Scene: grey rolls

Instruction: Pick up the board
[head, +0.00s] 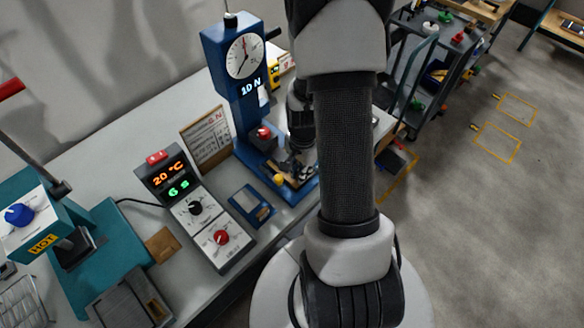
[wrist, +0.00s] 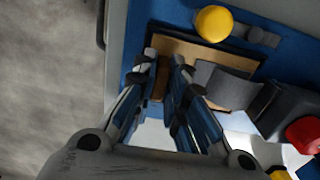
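A tan board (wrist: 177,46) lies in the blue base of a press stand, with grey pieces (wrist: 222,84) over part of it. It also shows in the head view as a tan patch (head: 301,178), partly covered by dark parts. My gripper (wrist: 163,62) points down over the board's left part in the wrist view. Its fingertips are apart, with brown surface visible between them. I cannot tell whether they touch the board. In the head view my gripper (head: 293,166) is small and dark at the press base.
The blue press (head: 232,80) with a dial rises behind the base. A yellow knob (wrist: 213,23) and a red knob (wrist: 304,134) stand close to my fingers. A control box (head: 195,210) and a teal hot press (head: 100,245) stand left.

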